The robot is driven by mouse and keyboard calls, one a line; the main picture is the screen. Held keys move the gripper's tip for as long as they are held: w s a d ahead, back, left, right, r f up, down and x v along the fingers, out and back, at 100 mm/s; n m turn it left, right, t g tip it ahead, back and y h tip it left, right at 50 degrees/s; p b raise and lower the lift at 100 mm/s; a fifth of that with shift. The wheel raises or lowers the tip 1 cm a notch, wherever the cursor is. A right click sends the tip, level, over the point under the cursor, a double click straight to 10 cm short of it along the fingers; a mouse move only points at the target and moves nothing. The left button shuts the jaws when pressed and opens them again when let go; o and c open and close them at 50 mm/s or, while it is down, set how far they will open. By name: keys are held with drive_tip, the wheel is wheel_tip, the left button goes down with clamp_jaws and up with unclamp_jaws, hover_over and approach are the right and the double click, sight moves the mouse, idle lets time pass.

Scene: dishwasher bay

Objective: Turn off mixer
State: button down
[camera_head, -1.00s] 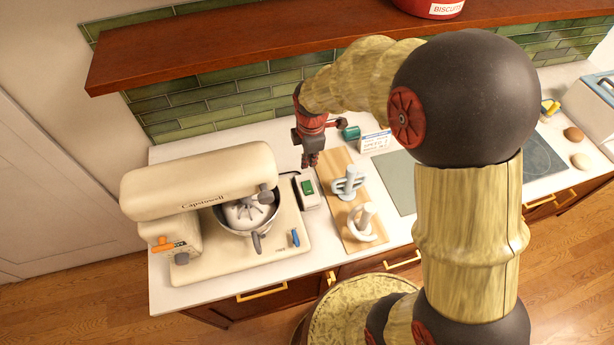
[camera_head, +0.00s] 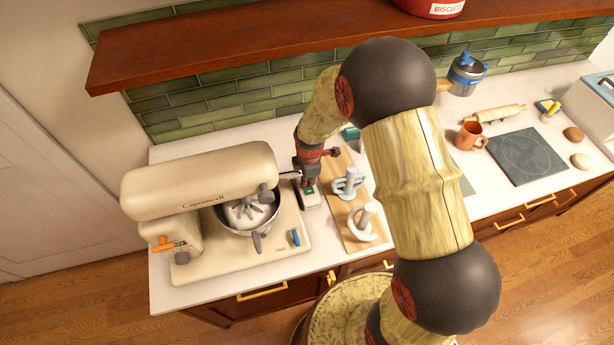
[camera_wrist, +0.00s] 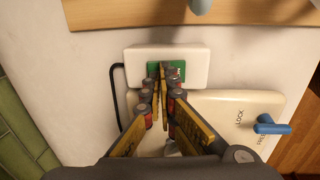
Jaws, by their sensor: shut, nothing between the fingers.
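The cream mixer (camera_head: 205,190) stands at the left end of the counter, its head lowered over a metal bowl (camera_head: 238,218). An orange lever (camera_head: 162,245) is on its left side, and a blue lever (camera_head: 295,237) on its base also shows in the wrist view (camera_wrist: 268,126). A small white switch box (camera_wrist: 195,60) with a green rocker (camera_wrist: 178,66) lies beside the mixer, a dark cord leaving it. My gripper (camera_wrist: 163,70) is shut and empty, its fingertips over the green rocker. I cannot tell whether they touch it. The fingers hide part of the rocker.
A wooden board (camera_head: 366,240) with white attachments (camera_head: 362,220) lies right of the switch box. An orange mug (camera_head: 470,135) and a dark hob plate (camera_head: 525,155) are farther right. A wooden shelf (camera_head: 240,45) overhangs the back.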

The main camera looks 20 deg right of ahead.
idle(0.3)
drive_tip(key=shift+w+f+b, duration=0.15)
drive_tip(key=shift+f+b, duration=0.35)
drive_tip(key=shift+f, duration=0.05)
drive_tip(key=shift+r, duration=0.15)
drive_tip(key=shift+s, duration=0.25)
drive_tip(key=shift+s+r+p, duration=0.1)
drive_tip(key=shift+s+p, duration=0.2)
drive_tip(key=shift+s, duration=0.3)
drive_tip(key=shift+w+r, duration=0.1)
drive_tip(key=shift+r, duration=0.05)
